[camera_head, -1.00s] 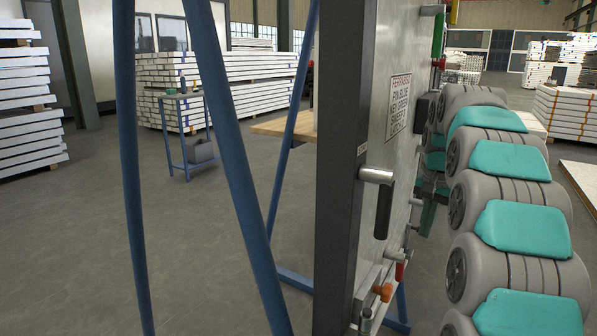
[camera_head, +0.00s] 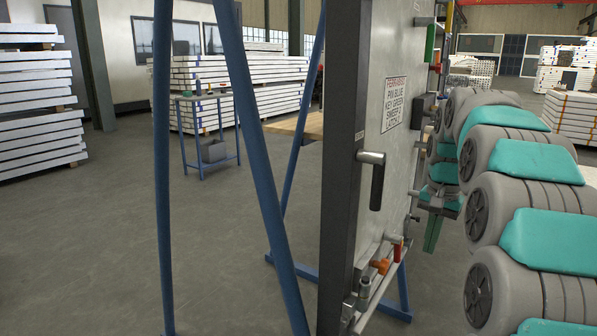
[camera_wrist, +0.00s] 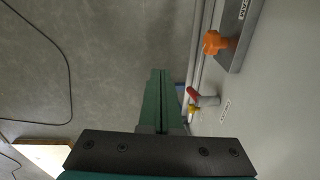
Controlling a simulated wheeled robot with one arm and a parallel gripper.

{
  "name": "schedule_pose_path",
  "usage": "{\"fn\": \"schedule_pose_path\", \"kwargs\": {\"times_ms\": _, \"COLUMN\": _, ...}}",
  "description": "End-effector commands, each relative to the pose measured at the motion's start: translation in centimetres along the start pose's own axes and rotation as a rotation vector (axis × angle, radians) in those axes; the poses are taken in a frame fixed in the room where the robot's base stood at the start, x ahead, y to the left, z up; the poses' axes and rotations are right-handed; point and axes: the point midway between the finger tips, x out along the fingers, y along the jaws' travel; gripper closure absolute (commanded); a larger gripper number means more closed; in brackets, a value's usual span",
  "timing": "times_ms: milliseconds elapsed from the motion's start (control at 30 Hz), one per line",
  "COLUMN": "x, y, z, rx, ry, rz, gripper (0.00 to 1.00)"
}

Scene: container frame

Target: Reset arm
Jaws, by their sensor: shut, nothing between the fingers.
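My gripper (camera_head: 433,233) hangs at the right of the upright door panel (camera_head: 392,145), apart from it as far as the head view shows. Its green fingers are together and empty; they also show pressed side by side in the wrist view (camera_wrist: 154,98). My grey and teal arm fills the right of the head view and hides part of the area behind it.
The panel carries a black-handled lever (camera_head: 376,182), an orange knob (camera_head: 380,266) and a red-handled part (camera_head: 398,251). Blue frame legs (camera_head: 163,170) stand at the left. A small blue table (camera_head: 206,125) and white stacks (camera_head: 36,100) are behind. Open floor lies between.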

Motion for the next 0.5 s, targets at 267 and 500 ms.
{"fn": "schedule_pose_path", "kwargs": {"times_ms": 267, "x": 0.3, "y": 0.3, "z": 5.8, "rx": -0.111, "ry": -0.031, "rz": 0.012, "gripper": 1.00}}
{"fn": "schedule_pose_path", "kwargs": {"times_ms": 500, "x": 1.7, "y": 2.0, "z": 14.6, "rx": -0.270, "ry": -0.080, "rz": 0.033, "gripper": 1.00}}
